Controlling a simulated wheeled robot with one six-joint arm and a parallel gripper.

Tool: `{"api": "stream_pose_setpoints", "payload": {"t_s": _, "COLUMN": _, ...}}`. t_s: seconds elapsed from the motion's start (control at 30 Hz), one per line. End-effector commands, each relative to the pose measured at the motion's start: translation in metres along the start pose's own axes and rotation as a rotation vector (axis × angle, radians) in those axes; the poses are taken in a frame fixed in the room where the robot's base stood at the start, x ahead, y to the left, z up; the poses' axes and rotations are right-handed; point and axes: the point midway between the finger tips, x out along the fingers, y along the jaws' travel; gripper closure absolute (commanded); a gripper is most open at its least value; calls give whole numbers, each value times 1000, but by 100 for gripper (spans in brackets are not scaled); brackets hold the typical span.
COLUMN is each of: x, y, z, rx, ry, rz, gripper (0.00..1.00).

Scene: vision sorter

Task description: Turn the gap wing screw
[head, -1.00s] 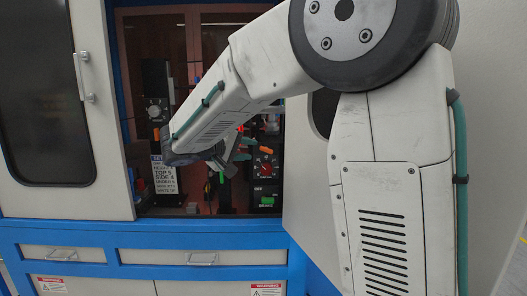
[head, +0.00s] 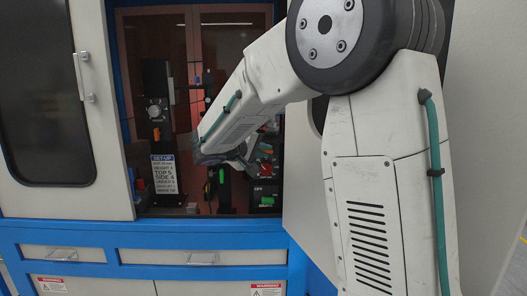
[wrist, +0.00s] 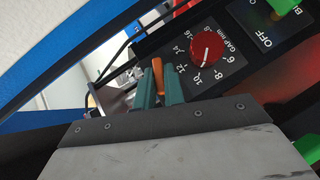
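An orange wing (wrist: 158,76), which looks like the gap wing screw, sits between the two teal fingers of my gripper (wrist: 160,88) in the wrist view. The fingers straddle it with little room; I cannot tell whether they press on it. Just right of it is a red knob (wrist: 207,50) with a pointer, on a black numbered dial marked GAP mm. In the head view my gripper (head: 245,163) is inside the machine opening, beside the dark panel. My arm and gripper hide most of the screw area there.
A set-up card (head: 164,174) stands left of my gripper. A green switch (head: 267,201) is below it. The machine's blue frame (head: 200,232) edges the opening, and a white door (head: 305,215) is on the right.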

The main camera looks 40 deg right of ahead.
Motion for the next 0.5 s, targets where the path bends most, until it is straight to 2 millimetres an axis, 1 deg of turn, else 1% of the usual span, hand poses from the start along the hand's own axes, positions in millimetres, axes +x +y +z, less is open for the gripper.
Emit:
{"api": "stream_pose_setpoints", "payload": {"t_s": 0.17, "x": 0, "y": -1, "z": 0, "rx": -15, "ry": 1, "rz": 12, "gripper": 100}}
{"api": "stream_pose_setpoints", "payload": {"t_s": 0.4, "x": 0, "y": -6, "z": 1, "rx": -220, "ry": 0, "rz": 215, "gripper": 100}}
{"api": "stream_pose_setpoints", "payload": {"t_s": 0.5, "x": 0, "y": -5, "z": 1, "rx": -271, "ry": 1, "rz": 268, "gripper": 100}}
